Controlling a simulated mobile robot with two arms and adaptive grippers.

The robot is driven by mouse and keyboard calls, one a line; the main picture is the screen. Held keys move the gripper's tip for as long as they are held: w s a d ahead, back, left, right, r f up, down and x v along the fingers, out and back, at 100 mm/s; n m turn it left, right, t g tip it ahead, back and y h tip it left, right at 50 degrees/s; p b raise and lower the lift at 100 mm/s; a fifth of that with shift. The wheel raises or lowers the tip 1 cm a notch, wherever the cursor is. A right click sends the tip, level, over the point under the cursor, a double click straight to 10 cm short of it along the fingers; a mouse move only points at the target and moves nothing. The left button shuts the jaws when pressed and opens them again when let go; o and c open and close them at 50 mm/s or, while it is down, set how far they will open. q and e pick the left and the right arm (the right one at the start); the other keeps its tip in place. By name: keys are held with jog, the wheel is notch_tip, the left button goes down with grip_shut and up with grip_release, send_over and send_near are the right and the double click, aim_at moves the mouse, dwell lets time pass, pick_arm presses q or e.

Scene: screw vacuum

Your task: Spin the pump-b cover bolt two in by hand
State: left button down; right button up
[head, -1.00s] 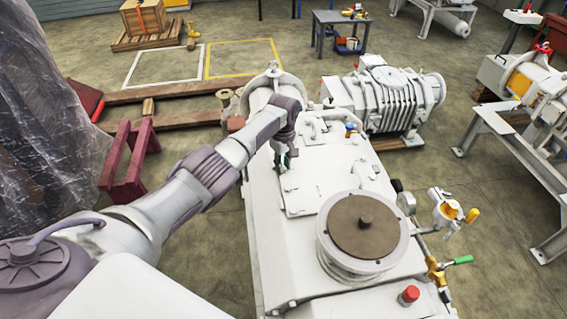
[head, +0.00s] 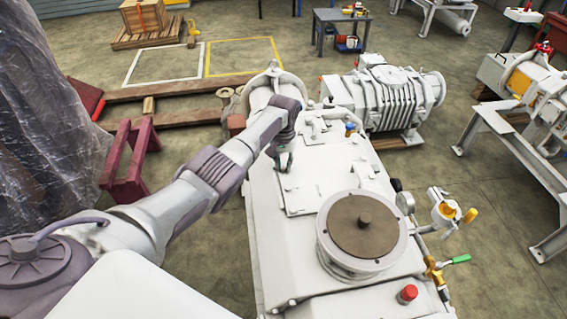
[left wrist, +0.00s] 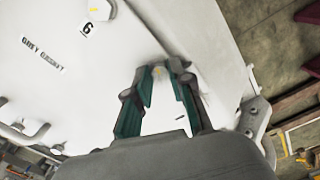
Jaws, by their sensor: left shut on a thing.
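The pump (head: 275,235) is the large white machine in the head view, with a flat cover plate (head: 300,190) on its top. My left gripper (head: 283,160) points down at the far left part of this top. In the left wrist view the green-padded fingertips (left wrist: 158,70) are close together over the white surface. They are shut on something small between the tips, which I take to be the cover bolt. The bolt is mostly hidden by the fingers, so I cannot tell how deep it sits. My right gripper is not in view.
A round flange with a brown disc (head: 366,226) stands on the pump top, nearer me. A gauge (head: 405,203), a red button (head: 408,293) and a green-handled valve (head: 456,260) line its right side.

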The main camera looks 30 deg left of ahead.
pick_arm(q)
jog(key=m, duration=0.4)
jog(key=shift+w+r+m, duration=0.1)
jog(key=shift+m, duration=0.2)
jog(key=m, duration=0.4)
jog(key=shift+m, duration=0.3)
jog(key=m, duration=0.4)
jog(key=shift+w+b, duration=0.1)
jog(key=shift+b, duration=0.2)
jog(key=m, duration=0.4)
jog(key=m+b, duration=0.1)
jog(key=m, duration=0.3)
jog(key=shift+r+m, duration=0.1)
jog(key=shift+m, duration=0.2)
jog(key=m+b, duration=0.1)
jog(key=m, duration=0.2)
jog(key=shift+w+m, duration=0.1)
jog(key=shift+m, duration=0.2)
jog(key=m+b, duration=0.1)
jog(key=m, duration=0.3)
jog(key=shift+m, duration=0.3)
jog(key=shift+m+b, duration=0.5)
jog(key=shift+m, duration=1.6)
